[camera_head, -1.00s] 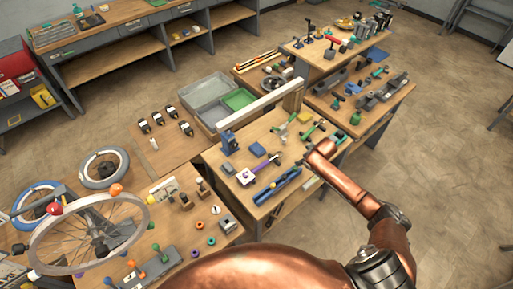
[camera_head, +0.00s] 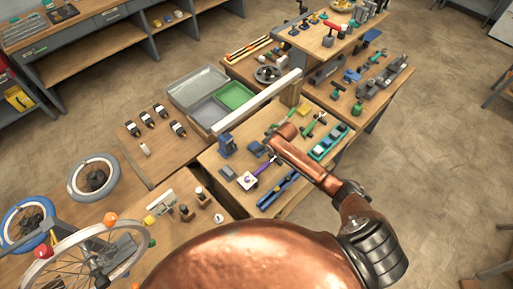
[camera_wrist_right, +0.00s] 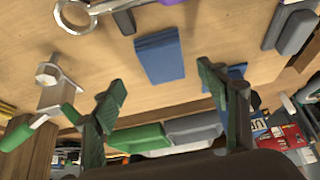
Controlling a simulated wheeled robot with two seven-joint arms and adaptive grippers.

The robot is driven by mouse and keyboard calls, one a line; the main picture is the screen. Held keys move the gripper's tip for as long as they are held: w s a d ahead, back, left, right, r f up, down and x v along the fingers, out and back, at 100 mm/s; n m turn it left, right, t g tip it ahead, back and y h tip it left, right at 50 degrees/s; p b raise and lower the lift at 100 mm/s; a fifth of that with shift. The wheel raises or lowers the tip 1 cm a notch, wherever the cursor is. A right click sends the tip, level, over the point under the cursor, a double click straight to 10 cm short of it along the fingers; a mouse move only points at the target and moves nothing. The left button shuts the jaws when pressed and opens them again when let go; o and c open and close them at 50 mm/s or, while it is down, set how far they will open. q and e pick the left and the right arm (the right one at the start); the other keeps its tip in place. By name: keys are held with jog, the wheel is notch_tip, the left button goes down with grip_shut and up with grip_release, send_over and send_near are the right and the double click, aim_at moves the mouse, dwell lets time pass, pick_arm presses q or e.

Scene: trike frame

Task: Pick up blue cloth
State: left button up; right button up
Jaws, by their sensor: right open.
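A folded blue cloth (camera_head: 257,148) lies flat on the wooden workbench. In the right wrist view the blue cloth (camera_wrist_right: 160,54) is at upper middle, beyond the fingertips and between their lines. My right gripper (camera_wrist_right: 161,84) is open and empty, with a finger on each side and the cloth apart from both. In the head view my right arm reaches in from the right and its end is close beside the cloth; the fingers are hard to make out there. My left gripper is not in view.
A blue vise (camera_head: 227,145) stands left of the cloth. A purple-handled tool (camera_head: 262,172) and a blue tool (camera_head: 278,190) lie nearer. Green-handled tools (camera_head: 317,124) lie to the right. A pale beam (camera_head: 257,103) and wooden post (camera_head: 291,92) stand behind, with bins (camera_head: 198,88) beyond.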

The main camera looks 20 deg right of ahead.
jog(key=x, duration=0.4)
jog(key=shift+w+a+f, duration=0.15)
jog(key=shift+a+f, duration=0.05)
jog(key=shift+a, duration=0.1)
jog(key=shift+w+f, duration=0.15)
jog(key=shift+f, duration=0.3)
jog(key=shift+c, duration=0.2)
jog(key=c, duration=1.2)
jog(key=shift+o, duration=0.2)
jog(key=shift+r, duration=0.1)
jog(key=shift+r, duration=0.6)
jog(key=s+r, duration=1.1)
jog(key=s, duration=0.3)
jog(key=shift+d+r, duration=0.35)
jog(key=shift+d, duration=0.05)
